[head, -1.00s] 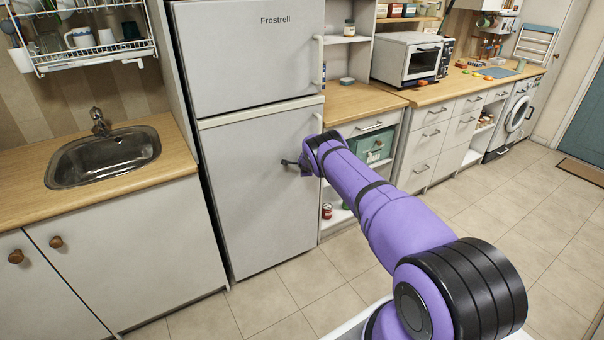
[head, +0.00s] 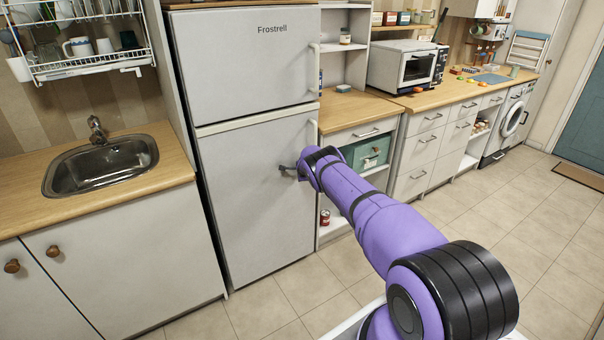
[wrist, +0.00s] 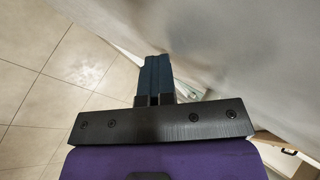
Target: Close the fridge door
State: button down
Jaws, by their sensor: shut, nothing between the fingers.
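The white fridge (head: 243,70) stands left of centre in the head view, with a small upper door and a tall lower door (head: 250,215). Both doors look flush with each other and closed or nearly so; a small gap cannot be ruled out. Pale vertical handles run along their right edges. My gripper (head: 284,168) is shut and empty, at the upper right part of the lower door, touching it or very near. In the wrist view the shut fingers (wrist: 155,75) point along the pale door surface (wrist: 235,50), which fills the upper right.
A sink counter (head: 170,170) stands left of the fridge. Open shelves and a wooden counter (head: 350,110) adjoin its right side, with a red can (head: 325,217) low down. The tiled floor (head: 480,220) is clear to the right.

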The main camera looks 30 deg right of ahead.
jog(key=shift+w+a+r+t, duration=0.1)
jog(key=shift+w+r+t, duration=0.05)
jog(key=shift+w+r, duration=0.3)
jog(key=shift+w+r+t, duration=0.15)
jog(key=shift+w+r, duration=0.05)
jog(key=shift+r, duration=0.35)
jog(key=s+f+v, duration=0.1)
jog(key=v, duration=0.9)
jog(key=shift+s, duration=0.25)
